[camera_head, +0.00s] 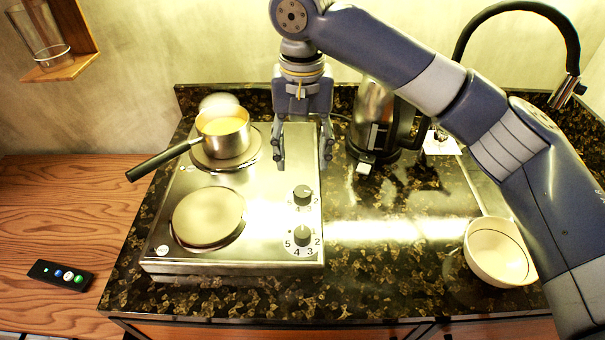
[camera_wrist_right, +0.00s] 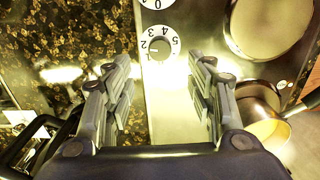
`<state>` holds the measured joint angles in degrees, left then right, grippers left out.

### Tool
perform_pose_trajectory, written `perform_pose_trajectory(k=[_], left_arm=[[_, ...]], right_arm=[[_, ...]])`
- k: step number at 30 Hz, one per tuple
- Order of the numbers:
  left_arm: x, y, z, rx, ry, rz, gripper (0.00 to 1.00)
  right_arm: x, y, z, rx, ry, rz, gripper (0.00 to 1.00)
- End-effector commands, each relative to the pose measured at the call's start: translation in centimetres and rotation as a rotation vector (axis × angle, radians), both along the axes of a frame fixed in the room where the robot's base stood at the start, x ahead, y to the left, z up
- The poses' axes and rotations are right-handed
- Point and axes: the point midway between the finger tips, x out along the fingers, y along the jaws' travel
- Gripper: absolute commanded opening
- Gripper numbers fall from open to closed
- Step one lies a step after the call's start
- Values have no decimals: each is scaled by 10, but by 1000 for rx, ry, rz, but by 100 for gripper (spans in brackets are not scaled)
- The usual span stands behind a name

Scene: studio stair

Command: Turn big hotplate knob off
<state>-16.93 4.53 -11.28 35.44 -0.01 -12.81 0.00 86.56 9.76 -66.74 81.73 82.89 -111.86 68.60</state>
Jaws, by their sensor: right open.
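The silver hotplate unit (camera_head: 262,257) stands on the dark stone counter with two round plates. The front plate (camera_head: 208,217) is bare; the rear plate (camera_head: 243,157) has a pot on it. Two dark knobs with numbered white dials sit on its right side, a rear knob (camera_head: 302,193) and a front knob (camera_head: 303,237). My right gripper (camera_head: 303,163) is open and empty, pointing down just behind the rear knob. In the right wrist view, the rear knob (camera_wrist_right: 159,46) lies ahead of the open fingertips (camera_wrist_right: 164,66), apart from them. My left gripper is not in view.
A pot with yellow contents (camera_head: 223,127) has its handle (camera_head: 163,160) pointing left. A kettle (camera_head: 377,120) stands right of my gripper. A white bowl (camera_head: 498,252) is at the right. A remote (camera_head: 60,275) lies on the wooden table at left. The counter's front middle is clear.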

Motion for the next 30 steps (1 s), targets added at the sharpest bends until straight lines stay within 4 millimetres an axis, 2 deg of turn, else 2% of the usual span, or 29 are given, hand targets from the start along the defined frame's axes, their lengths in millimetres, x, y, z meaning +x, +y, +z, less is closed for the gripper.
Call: perform_pose_trajectory(k=[3,6,11,15,20,28,29,30], left_arm=[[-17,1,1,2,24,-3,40],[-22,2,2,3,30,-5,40],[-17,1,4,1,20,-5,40],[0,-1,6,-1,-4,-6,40],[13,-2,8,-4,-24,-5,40],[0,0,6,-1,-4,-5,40],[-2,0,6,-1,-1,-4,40],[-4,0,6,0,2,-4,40]], right_arm=[[-1,-1,-20,-2,4,0,51],[-1,-1,-40,-2,5,-1,51],[-1,-1,-69,-1,4,0,51],[-1,-1,-88,-1,2,-1,51],[-1,0,-97,1,1,0,51],[-1,0,-99,1,1,0,51],[-1,0,-99,1,1,0,46],[-1,0,-99,1,1,0,37]])
